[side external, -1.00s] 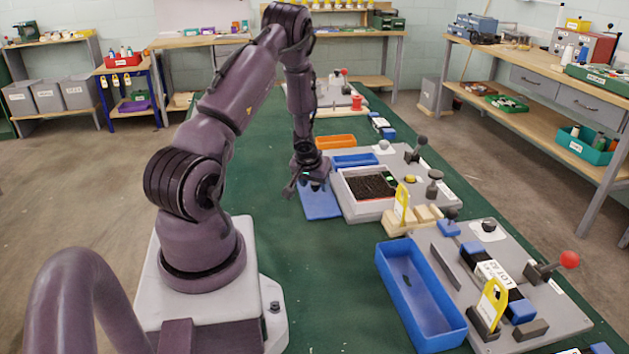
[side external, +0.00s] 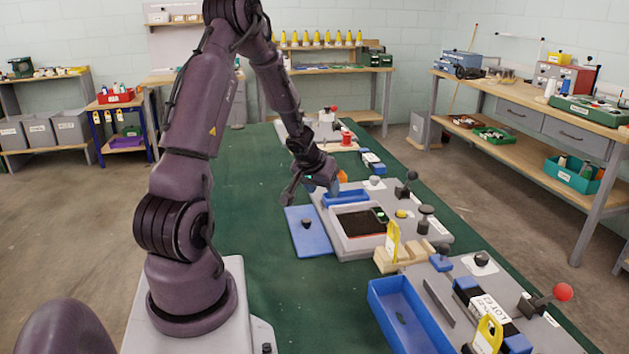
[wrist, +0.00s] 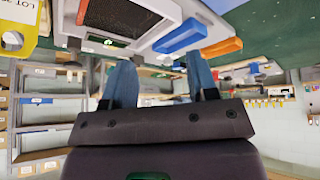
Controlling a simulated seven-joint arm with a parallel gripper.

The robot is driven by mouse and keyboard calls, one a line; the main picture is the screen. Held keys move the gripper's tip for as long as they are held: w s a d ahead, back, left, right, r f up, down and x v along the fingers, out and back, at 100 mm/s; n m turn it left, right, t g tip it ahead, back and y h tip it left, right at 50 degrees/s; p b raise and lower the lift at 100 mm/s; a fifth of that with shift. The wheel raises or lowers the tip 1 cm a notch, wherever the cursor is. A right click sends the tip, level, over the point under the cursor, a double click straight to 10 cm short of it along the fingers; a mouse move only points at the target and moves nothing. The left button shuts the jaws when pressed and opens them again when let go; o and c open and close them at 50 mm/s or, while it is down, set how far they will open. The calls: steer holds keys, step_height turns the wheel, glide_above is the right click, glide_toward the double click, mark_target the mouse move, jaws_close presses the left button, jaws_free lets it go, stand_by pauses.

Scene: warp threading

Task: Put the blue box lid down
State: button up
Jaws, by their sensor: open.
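The blue box lid (side external: 310,240) lies flat on the green bench top, left of the grey work panel, with its dark knob facing up. My gripper (side external: 318,192) is above and behind the lid, apart from it, near the small blue tray. In the wrist view my gripper (wrist: 162,65) shows two blue fingers spread apart with nothing between them. The lid cannot be made out in the wrist view. A deep blue open box (side external: 376,297) stands at the front, with a small dark item inside.
The grey panel (side external: 347,243) beside the lid carries a dark-filled frame (side external: 358,223), a small blue tray (side external: 352,196) and upright knobs. Yellow tags (side external: 392,242) stand nearer the front. The green bench (side external: 262,215) is clear left of the lid.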

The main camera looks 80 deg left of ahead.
steer(key=w+d+r+m+t+h, duration=0.2)
steer(key=w+d+r+m+t, duration=0.1)
steer(key=w+d+r, duration=0.55)
steer(key=s+d+r+m+h, duration=0.1)
steer(key=s+d+r+m, duration=0.1)
steer(key=d, duration=0.5)
steer(key=s+d+r+m+h, duration=0.1)
steer(key=s+d+r+m, duration=0.1)
steer(key=d+r, duration=0.3)
steer(key=s+d+r+m+h, duration=0.1)
steer(key=s+d+r+m, duration=0.1)
steer(key=d, duration=0.8)
step_height(320, 180, up, 2)
steer(key=shift+s+r+g, duration=0.1)
steer(key=shift+s+g, duration=0.2)
steer(key=shift+s, duration=0.35)
steer(key=shift+o, duration=0.3)
steer(key=s+d+r+g, duration=0.1)
steer(key=s+d, duration=0.2)
steer(key=s, duration=0.6)
steer(key=shift+r+m+y, duration=0.2)
steer(key=shift+m+y, duration=0.2)
steer(key=shift+o, duration=0.2)
steer(key=shift+s, duration=0.3)
